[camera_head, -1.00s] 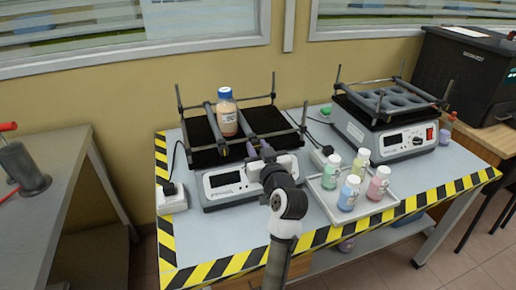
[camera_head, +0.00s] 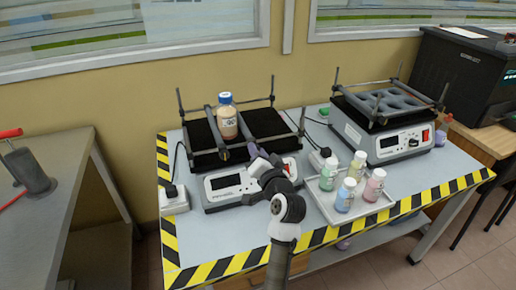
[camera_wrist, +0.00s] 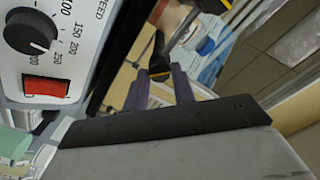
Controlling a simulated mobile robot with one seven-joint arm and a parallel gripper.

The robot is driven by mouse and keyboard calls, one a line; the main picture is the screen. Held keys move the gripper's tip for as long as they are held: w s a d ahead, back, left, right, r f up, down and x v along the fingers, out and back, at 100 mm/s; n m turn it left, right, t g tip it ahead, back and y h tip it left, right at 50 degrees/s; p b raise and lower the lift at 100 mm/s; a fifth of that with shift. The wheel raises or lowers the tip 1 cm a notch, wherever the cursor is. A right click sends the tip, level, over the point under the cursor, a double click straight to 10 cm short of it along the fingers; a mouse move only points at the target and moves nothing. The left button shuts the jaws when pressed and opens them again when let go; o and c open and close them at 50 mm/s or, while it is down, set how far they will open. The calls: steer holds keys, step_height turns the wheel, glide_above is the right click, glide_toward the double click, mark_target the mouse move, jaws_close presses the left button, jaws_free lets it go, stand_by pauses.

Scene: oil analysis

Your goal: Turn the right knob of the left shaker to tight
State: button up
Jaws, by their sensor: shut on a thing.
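The left shaker (camera_head: 213,193) stands on the left of the table, with a black platform and grey clamp bars across it. A bottle (camera_head: 228,123) with a blue cap and brown contents stands upright between the bars. My gripper (camera_head: 251,151) is at the front end of the right bar, where the right knob is. In the wrist view my purple fingers (camera_wrist: 160,88) are closed around a small dark knob (camera_wrist: 159,72) with a yellow part. The fingers hide much of the knob, and its tightness cannot be told. The left knob (camera_head: 225,154) is free.
The left shaker's speed dial (camera_wrist: 30,31) and red switch (camera_wrist: 46,88) lie close to the gripper. A tray (camera_head: 350,217) with several small bottles stands to the right. A second shaker (camera_head: 398,147) stands farther right. A power socket block (camera_head: 174,203) is at the left.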

steer(key=m+p, duration=0.6)
steer(key=m, duration=0.3)
steer(key=shift+f+m, duration=0.1)
steer(key=shift+m, duration=0.3)
stand_by(0.4)
steer(key=o, duration=1)
